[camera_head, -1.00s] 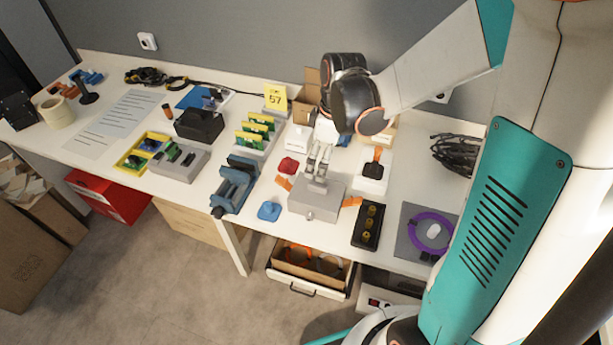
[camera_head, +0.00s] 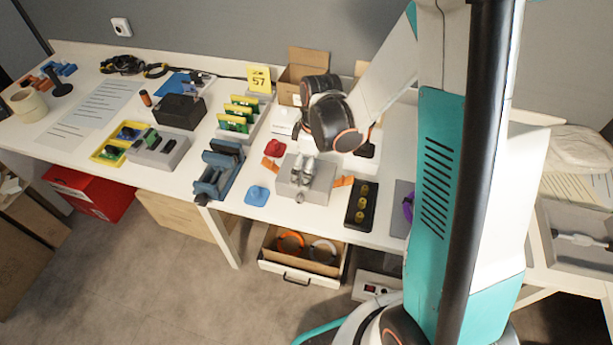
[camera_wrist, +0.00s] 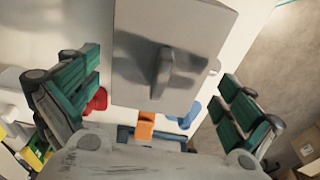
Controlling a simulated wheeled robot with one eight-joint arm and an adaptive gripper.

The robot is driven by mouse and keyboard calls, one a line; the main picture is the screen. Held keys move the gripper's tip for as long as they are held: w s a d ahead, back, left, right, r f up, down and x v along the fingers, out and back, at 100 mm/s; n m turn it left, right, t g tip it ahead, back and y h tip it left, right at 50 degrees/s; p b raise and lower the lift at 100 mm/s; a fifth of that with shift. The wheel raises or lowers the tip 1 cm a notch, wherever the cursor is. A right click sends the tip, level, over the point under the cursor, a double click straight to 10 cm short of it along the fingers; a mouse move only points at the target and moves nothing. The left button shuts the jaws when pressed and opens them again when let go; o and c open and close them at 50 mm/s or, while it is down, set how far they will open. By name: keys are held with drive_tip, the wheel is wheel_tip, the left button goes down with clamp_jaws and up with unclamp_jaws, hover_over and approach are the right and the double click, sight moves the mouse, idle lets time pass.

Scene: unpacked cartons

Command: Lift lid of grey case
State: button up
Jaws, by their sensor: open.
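The grey case (camera_head: 316,194) stands on the white table, with an orange piece on its left and another on its right. In the wrist view the grey case (camera_wrist: 205,30) fills the upper middle, and a raised grey handle (camera_wrist: 166,66) stands on its lid. The lid lies flat on the case. My gripper (camera_head: 303,172) points down over the lid. In the wrist view my gripper (camera_wrist: 160,70) is open, its green-padded fingers apart on either side of the case, with the handle between them. I cannot tell whether it touches the case.
A red piece (camera_head: 275,147) and a blue piece (camera_head: 257,194) lie left of the case. A black tray (camera_head: 352,222) with yellow round parts lies to its right. A blue vise-like fixture (camera_head: 208,187) stands further left. An open drawer (camera_head: 330,288) juts out below the table.

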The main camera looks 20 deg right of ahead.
drive_tip(key=shift+f, duration=0.15)
drive_tip(key=shift+c, duration=0.2)
drive_tip(key=shift+s, duration=0.1)
drive_tip(key=c, duration=1.5)
drive_tip(key=shift+r, duration=0.3)
drive_tip(key=c, duration=0.4)
wheel_tip(320, 180, up, 19)
drive_tip(key=p, duration=0.7)
drive_tip(key=shift+r+p, duration=0.2)
drive_tip(key=shift+p, duration=0.15)
clamp_jaws()
